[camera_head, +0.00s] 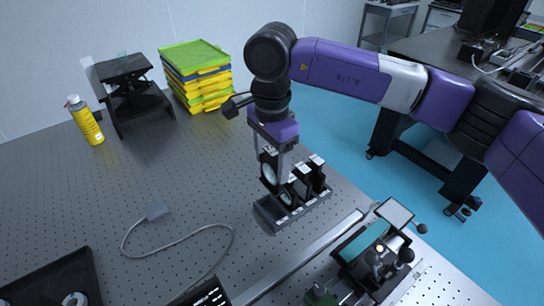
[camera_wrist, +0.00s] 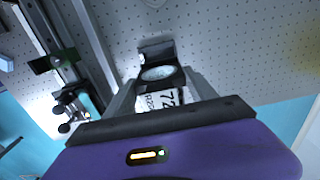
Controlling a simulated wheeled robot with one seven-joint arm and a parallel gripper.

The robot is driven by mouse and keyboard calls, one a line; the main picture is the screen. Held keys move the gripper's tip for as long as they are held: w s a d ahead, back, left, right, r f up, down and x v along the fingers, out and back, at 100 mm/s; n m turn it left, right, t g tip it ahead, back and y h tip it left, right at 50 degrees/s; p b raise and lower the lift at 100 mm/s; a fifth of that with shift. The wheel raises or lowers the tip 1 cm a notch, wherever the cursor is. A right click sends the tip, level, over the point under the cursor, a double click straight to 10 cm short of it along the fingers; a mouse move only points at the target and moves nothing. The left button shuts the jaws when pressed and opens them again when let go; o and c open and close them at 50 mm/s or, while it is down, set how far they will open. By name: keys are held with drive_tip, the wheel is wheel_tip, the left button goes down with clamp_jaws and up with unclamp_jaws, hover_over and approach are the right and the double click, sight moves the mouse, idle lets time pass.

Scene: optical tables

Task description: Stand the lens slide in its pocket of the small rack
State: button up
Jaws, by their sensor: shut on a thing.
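My gripper (camera_head: 274,160) is shut on a lens slide (camera_head: 269,174), a dark frame with a round pale lens. In the wrist view the slide (camera_wrist: 158,74) sits between the fingers, with a white label with printed digits near its top edge. The small rack (camera_head: 268,215) is a long dark tray on the table, directly below my gripper in the head view. The held slide is over or at its left part; I cannot tell whether its lower edge touches the rack. Other dark slides (camera_head: 317,176) stand in the rack's right part.
A metal rail (camera_head: 305,258) and a stage with a teal top (camera_head: 362,242) lie in front of the rack. A grey cable (camera_head: 185,226) lies on the left. Yellow-edged trays (camera_head: 197,75), a black stand (camera_head: 130,90) and a spray can (camera_head: 85,120) stand behind.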

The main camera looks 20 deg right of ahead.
sight(272, 182)
drive_tip(key=shift+f+b, duration=1.5)
drive_tip(key=shift+f, duration=1.95)
drive_tip(key=shift+f+b, duration=1.7)
drive_tip(key=shift+f, duration=0.35)
drive_tip(key=shift+f, duration=0.25)
drive_tip(key=o, duration=1.7)
drive_tip(key=shift+c, duration=0.2)
drive_tip(key=shift+r+p, duration=2.3)
drive_tip(key=shift+r, duration=2.7)
